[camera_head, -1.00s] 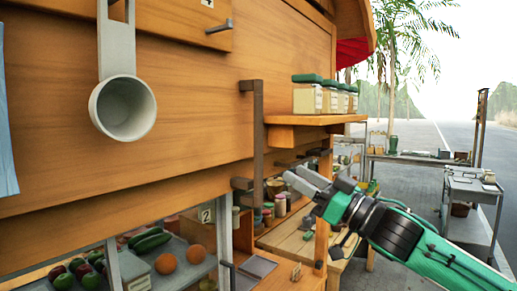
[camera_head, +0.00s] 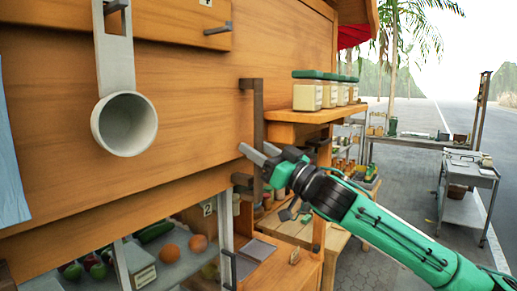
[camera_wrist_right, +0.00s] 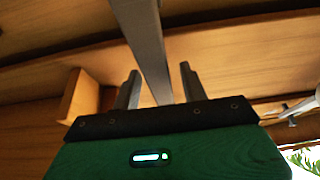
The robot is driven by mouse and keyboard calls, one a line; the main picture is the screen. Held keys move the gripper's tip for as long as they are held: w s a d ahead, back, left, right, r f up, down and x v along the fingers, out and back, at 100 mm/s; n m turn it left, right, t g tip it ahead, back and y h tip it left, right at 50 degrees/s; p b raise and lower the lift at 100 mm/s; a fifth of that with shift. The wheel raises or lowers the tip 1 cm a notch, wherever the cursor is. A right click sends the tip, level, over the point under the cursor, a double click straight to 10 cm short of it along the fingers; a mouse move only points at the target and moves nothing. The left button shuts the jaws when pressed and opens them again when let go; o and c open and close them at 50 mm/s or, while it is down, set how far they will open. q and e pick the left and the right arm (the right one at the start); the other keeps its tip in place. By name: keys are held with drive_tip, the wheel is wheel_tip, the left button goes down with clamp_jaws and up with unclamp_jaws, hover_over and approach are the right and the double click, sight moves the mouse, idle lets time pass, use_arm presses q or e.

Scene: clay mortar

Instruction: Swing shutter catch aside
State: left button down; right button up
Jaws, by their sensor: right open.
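The shutter catch (camera_head: 258,110) looks like a dark upright bar with short brackets at its ends, on the wooden front of the stall. It stands upright near the right edge of the wooden panel. My right gripper (camera_head: 256,152) is at the lower half of the bar, with its fingers apart and partly covering it. In the right wrist view the bar (camera_wrist_right: 147,45) runs down between the two open fingers of the gripper (camera_wrist_right: 160,82). I cannot tell whether either finger touches it. My left gripper is not in view.
A grey cup-like scoop (camera_head: 124,123) hangs on the panel at left. A wooden shelf (camera_head: 310,115) with several green-lidded jars (camera_head: 307,92) juts out just right of the bar. Produce sits below the panel. A cart (camera_head: 468,180) stands at far right.

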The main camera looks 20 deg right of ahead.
sight(228, 138)
clamp_jaws()
drive_tip(key=shift+s+a+m+t+h+b, duration=0.3)
drive_tip(key=shift+s+a+m, duration=0.3)
drive_tip(key=shift+m, duration=0.4)
drive_tip(key=shift+s+a+r+m+t+h, duration=0.2)
drive_tip(key=shift+s+a+m+t+h, duration=0.15)
drive_tip(key=shift+a+m+h, duration=0.4)
drive_tip(key=shift+s+a+r+m+t+h, duration=0.1)
drive_tip(key=shift+s+a+r+m+h, duration=0.15)
drive_tip(key=shift+m, duration=0.35)
drive_tip(key=shift+s+a+r+m+t+h, duration=0.1)
drive_tip(key=shift+s+a+m+h, duration=0.15)
drive_tip(key=shift+m, duration=0.4)
drive_tip(key=shift+s+a+r+m+t+h, duration=0.15)
drive_tip(key=shift+s+a+m, duration=0.2)
drive_tip(key=shift+m, duration=0.25)
unclamp_jaws()
drive_tip(key=shift+a, duration=0.1)
drive_tip(key=shift+f, duration=0.1)
